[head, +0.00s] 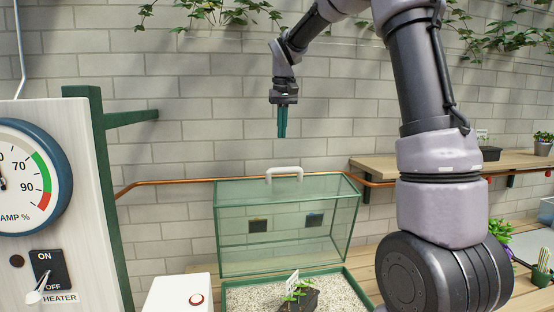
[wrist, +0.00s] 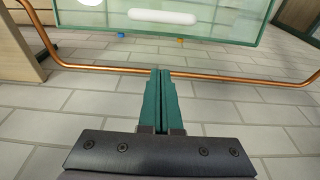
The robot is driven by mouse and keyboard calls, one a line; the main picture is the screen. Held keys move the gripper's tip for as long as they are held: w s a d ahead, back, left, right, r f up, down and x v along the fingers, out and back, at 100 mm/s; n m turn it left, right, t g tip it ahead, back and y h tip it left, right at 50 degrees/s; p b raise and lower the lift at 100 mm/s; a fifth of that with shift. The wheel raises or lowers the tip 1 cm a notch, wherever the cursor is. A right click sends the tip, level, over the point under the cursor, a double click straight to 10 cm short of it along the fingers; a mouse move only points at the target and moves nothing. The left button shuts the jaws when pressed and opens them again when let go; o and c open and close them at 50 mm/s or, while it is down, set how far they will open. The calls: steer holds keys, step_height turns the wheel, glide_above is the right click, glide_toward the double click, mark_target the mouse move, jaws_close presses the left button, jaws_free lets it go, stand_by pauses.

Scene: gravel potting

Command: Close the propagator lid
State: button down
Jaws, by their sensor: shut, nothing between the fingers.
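The propagator lid (head: 235,235) is a clear, green-edged box standing raised at the back of the propagator tray (head: 354,284). Its white handle (head: 284,171) is at the top in the head view. The handle (wrist: 162,17) and part of the glass also show at the top of the wrist view. My gripper (head: 282,122) is above the handle in the head view, apart from it. Its green fingers (wrist: 161,100) are shut together and empty. The tray holds pale gravel and a dark pot with a seedling and white label (head: 292,281); its front is cut off.
A copper pipe (head: 165,182) runs along the brick wall behind the lid. A panel with a gauge (head: 20,180) and heater switch (head: 48,277) stands at left. A white box with a red button (head: 196,299) is left of the tray. A wooden shelf (head: 376,164) is at right.

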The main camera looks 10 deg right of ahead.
steer(key=f, duration=0.2)
steer(key=s+f, duration=0.1)
steer(key=f, duration=0.5)
steer(key=shift+s+d+f, duration=0.1)
steer(key=shift+s, duration=0.05)
steer(key=shift+s+f, duration=0.35)
steer(key=shift+s, duration=0.15)
